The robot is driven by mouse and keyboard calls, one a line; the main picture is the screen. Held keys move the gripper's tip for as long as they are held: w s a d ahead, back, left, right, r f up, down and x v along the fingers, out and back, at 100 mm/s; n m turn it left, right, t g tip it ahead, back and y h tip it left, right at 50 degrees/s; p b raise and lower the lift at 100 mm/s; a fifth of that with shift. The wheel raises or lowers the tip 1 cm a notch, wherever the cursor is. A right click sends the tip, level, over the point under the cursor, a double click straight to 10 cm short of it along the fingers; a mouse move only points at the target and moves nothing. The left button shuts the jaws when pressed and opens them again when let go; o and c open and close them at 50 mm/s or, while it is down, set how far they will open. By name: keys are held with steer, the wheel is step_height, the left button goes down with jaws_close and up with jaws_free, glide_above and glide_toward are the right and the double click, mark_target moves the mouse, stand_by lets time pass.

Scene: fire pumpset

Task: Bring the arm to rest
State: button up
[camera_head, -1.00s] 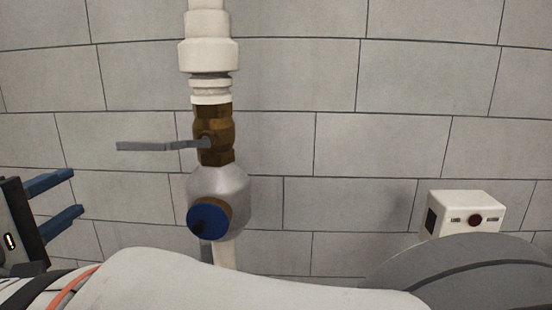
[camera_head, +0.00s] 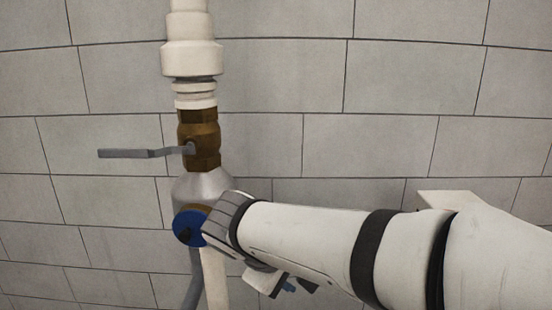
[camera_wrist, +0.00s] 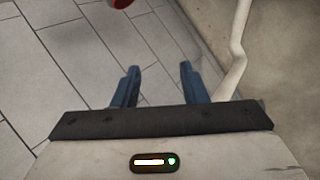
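My arm (camera_head: 310,238) reaches in from the right in the head view, in front of the wall and the lower pipework. Its wrist end overlaps the pipe fitting in that picture; I cannot tell whether they touch. My gripper (camera_wrist: 159,68) shows in the wrist view with its two blue fingers spread apart and nothing between them. It points down over a tiled floor (camera_wrist: 85,55). In the head view the gripper is mostly hidden under the arm.
A brass valve (camera_head: 199,140) with a grey lever (camera_head: 125,153) sits on a vertical white pipe (camera_head: 191,50). A blue round part (camera_head: 187,228) is below it. A white box (camera_head: 445,198) is partly hidden behind my arm. The wrist view shows a bent pale pipe (camera_wrist: 238,45) and a red thing (camera_wrist: 121,3).

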steer(key=s+d+f+m+g+y, duration=0.3)
steer(key=s+d+f+m, duration=0.6)
steer(key=d, duration=0.3)
steer(key=shift+m+y+p, duration=0.35)
steer(key=shift+m+y, duration=0.05)
steer(key=shift+y, duration=0.5)
